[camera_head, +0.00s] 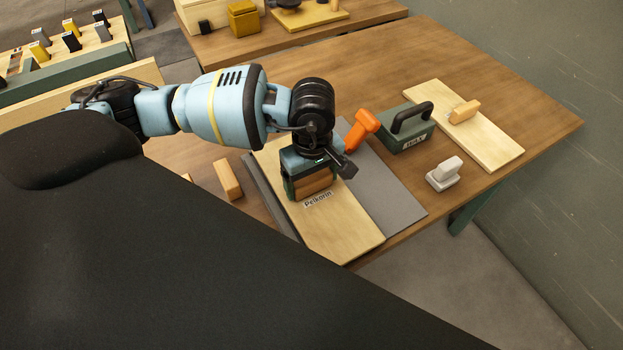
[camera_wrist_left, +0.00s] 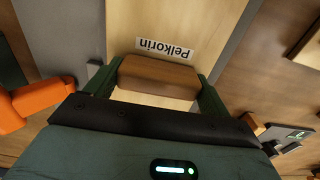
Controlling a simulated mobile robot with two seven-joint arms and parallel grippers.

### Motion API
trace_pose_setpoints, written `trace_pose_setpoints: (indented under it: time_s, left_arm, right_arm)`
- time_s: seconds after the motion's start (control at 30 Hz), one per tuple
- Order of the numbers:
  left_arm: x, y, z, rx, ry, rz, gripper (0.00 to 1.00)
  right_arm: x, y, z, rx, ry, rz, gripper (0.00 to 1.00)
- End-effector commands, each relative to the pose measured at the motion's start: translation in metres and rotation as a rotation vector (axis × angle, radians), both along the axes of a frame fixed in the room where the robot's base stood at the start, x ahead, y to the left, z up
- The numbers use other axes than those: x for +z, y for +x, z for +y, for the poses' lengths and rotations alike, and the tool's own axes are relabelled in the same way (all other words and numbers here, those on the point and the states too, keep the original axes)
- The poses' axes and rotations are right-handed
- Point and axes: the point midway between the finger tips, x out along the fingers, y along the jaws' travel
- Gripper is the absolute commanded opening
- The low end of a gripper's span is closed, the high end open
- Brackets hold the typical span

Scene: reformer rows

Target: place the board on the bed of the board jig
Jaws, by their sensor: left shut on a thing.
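The board (camera_head: 345,225) is a pale wooden plank with a "Pelkorin" label and a brown wooden grip block (camera_wrist_left: 158,76). My left gripper (camera_head: 311,187) is shut on that block, with one finger on each side of it. The board lies over the grey bed of the board jig (camera_head: 390,200), which shows along both sides of the board. I cannot tell whether the board touches the bed or hangs just above it. An orange clamp handle (camera_head: 361,128) stands beside the bed and also shows in the left wrist view (camera_wrist_left: 40,100). My right gripper is not in view.
A green block with a black handle (camera_head: 407,127), a second pale board with a grip block (camera_head: 496,145) and a small whitish piece (camera_head: 443,175) stand to the right. A wooden block (camera_head: 228,180) lies left. A dark shape hides the lower left.

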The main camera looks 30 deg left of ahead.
Motion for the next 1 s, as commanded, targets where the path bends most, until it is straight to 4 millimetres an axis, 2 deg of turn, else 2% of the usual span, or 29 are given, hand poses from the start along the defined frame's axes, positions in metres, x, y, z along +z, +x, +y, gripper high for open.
trace_pose_setpoints:
  time_s: [0.47, 0.5, 0.63, 0.87, 1.0]
  left_arm:
    - [-0.01, 0.001, -0.001, -0.001, -0.002, -0.003, 0.42]
    - [-0.012, 0.0, 0.0, -0.001, -0.001, -0.002, 0.83]
    - [-0.011, 0.0, 0.0, -0.001, -0.001, -0.003, 1.0]
    - [-0.01, 0.001, 0.0, 0.0, -0.001, -0.003, 1.0]
    - [0.0, 0.002, 0.0, 0.0, 0.0, -0.007, 1.0]
  right_arm:
    - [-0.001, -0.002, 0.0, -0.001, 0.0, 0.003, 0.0]
    - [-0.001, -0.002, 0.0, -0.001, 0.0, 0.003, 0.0]
    - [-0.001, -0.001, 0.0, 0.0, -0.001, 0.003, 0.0]
    - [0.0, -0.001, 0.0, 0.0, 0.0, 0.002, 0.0]
    - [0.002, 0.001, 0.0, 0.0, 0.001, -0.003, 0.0]
